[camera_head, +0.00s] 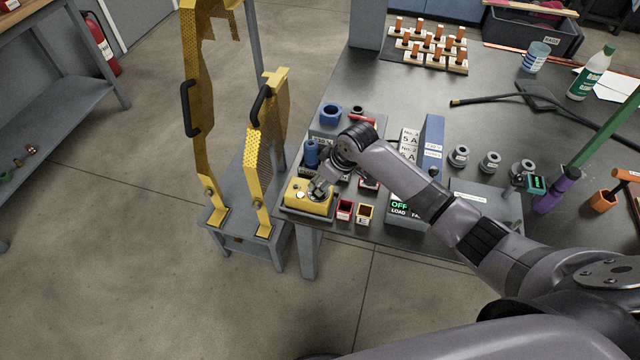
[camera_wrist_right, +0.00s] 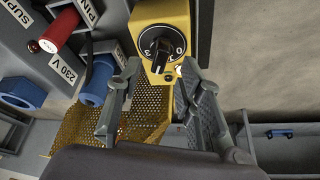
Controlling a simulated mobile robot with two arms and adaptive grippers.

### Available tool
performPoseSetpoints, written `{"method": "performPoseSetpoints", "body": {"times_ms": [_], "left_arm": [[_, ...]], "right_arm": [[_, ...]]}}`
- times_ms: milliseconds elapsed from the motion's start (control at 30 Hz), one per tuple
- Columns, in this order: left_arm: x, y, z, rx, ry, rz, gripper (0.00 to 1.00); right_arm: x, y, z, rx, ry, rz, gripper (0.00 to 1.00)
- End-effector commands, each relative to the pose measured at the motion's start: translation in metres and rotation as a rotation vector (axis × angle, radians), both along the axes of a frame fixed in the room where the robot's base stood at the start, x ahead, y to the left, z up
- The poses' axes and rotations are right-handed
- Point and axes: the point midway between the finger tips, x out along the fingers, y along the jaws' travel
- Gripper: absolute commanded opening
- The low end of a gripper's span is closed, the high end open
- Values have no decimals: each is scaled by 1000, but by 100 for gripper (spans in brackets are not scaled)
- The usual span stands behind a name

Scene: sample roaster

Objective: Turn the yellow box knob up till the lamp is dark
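The yellow box (camera_head: 322,207) sits at the left front corner of the dark bench. In the right wrist view the yellow box (camera_wrist_right: 178,10) carries a round black knob (camera_wrist_right: 160,48) with a dial; a 0 and a 3 can be read. A small bright spot (camera_wrist_right: 178,71) shows beside the knob; I cannot tell whether it is the lit lamp. My right gripper (camera_head: 318,191) is over the box. In the right wrist view my right gripper (camera_wrist_right: 160,68) has its fingers apart, one to each side below the knob, nothing held. My left gripper is not in view.
Yellow perforated guards (camera_head: 262,165) with black handles stand left of the bench. Small red (camera_head: 345,210) and yellow (camera_head: 366,213) bins and a display reading OFF (camera_head: 400,205) lie right of the box. A blue plug (camera_wrist_right: 97,78) and red connector (camera_wrist_right: 57,31) are close by.

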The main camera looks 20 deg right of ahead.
Motion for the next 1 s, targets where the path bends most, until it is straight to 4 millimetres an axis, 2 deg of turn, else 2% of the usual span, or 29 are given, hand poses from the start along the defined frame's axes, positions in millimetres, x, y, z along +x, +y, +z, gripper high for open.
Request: {"method": "performPoseSetpoints", "body": {"times_ms": [200, 600, 1000], "left_arm": [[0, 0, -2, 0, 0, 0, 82], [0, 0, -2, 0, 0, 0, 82], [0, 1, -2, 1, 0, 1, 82]], "right_arm": [[9, 6, -26, 0, 0, -1, 34], [11, 7, -31, -1, -1, 1, 34], [11, 7, -31, -1, -1, 0, 7]]}}
